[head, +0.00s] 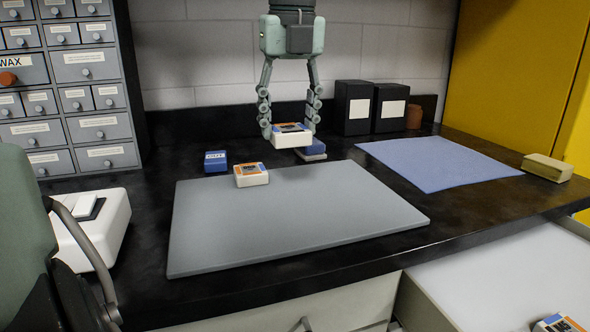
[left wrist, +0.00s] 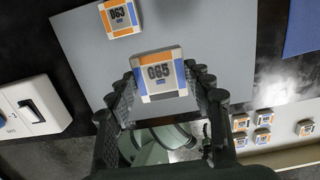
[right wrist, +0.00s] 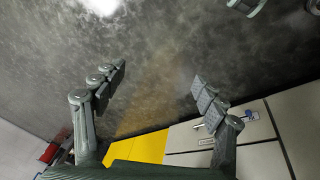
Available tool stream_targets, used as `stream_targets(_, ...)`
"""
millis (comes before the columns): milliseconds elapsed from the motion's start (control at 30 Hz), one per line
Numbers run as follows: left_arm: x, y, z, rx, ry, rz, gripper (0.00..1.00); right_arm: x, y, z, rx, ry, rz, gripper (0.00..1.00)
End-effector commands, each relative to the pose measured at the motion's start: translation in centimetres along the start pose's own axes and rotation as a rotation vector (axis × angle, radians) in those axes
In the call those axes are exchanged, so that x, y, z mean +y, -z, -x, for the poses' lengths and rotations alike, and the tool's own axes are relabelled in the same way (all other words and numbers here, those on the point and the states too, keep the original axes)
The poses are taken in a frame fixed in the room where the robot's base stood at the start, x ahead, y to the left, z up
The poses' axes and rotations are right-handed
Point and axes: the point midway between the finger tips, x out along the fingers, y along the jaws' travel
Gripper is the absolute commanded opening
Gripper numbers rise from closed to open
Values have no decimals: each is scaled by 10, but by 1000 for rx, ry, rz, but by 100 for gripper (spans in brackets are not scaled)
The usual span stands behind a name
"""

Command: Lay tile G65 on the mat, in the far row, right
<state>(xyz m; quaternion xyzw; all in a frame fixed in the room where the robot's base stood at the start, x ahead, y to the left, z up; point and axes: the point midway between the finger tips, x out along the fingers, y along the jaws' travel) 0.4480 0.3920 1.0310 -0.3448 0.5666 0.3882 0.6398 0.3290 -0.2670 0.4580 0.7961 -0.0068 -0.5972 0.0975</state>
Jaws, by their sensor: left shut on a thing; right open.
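Tile G65 (head: 290,141), white with an orange and blue printed top, is held in the air by my left gripper (head: 290,130). It also shows in the left wrist view (left wrist: 162,78), flat between the fingers with its label facing up. In the head view it appears over the far edge of the grey mat (head: 300,225), right of a similar tile, G63 (head: 251,179). My right gripper (right wrist: 160,75) is open and empty, away from the mat.
A small blue box (head: 215,161) and a blue-topped block (head: 314,152) stand behind the mat. A blue cloth (head: 435,161) lies to the right. An open drawer (head: 510,280) at front right holds several tiles (left wrist: 264,117). A white device (head: 105,230) stands left. Most of the mat is clear.

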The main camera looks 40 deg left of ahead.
Motion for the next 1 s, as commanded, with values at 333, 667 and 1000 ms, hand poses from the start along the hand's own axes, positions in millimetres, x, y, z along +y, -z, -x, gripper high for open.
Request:
stream_targets(333,-37,-61,-53,0,-4,0,17,-1,-8,-26,-18,7,9,72)
stream_targets(667,-46,-74,-82,1,-3,-3,17,-4,-11,-34,-21,14,6,72)
stream_targets(1000,-46,-71,-106,-1,1,-1,17,-5,-12,-38,-19,17,4,72)
